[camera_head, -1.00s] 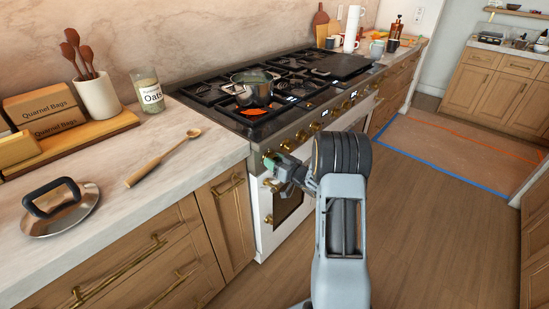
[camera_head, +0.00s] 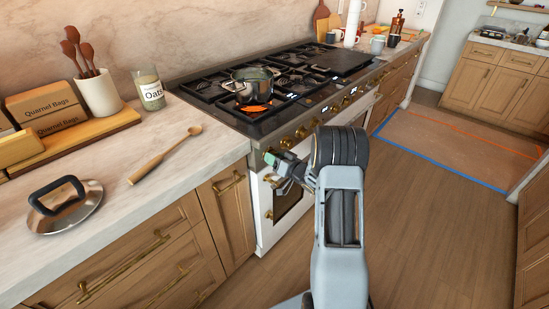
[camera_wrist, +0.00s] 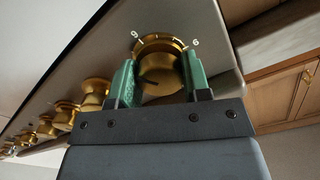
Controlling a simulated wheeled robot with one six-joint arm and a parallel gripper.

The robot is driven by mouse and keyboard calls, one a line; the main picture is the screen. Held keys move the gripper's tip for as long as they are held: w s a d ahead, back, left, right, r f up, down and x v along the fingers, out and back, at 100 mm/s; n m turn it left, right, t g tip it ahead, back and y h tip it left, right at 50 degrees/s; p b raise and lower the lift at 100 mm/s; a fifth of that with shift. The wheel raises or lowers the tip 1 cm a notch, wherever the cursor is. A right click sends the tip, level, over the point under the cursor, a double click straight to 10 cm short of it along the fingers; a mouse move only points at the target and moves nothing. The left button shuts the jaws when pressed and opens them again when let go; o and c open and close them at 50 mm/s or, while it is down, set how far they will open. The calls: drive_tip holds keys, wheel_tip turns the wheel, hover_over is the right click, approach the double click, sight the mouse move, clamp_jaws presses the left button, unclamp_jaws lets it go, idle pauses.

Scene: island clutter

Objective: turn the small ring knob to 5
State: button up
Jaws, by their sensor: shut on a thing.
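The stove (camera_head: 243,121) has a row of brass knobs along its front panel. In the wrist view a brass knob (camera_wrist: 160,72) with a ring scale around it sits between the green fingertips of my gripper (camera_wrist: 157,80). Numbers show at the scale's upper left and upper right; the right one looks like a 6. A small dark mark shows low on the knob's face. In the head view my gripper (camera_head: 273,162) is at the knob nearest the stove's left front corner. The fingers are shut on the knob's sides and partly hide its scale.
More brass knobs (camera_wrist: 96,93) line the panel to the left in the wrist view. A steel pot (camera_head: 252,87) stands on a burner with an orange glow below it. A wooden spoon (camera_head: 165,156) and a lid (camera_head: 66,206) lie on the left counter.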

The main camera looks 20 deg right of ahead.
drive_tip(key=o, duration=0.9)
drive_tip(key=v, duration=1.3)
drive_tip(key=shift+s+d, duration=0.25)
drive_tip(key=shift+s, duration=0.1)
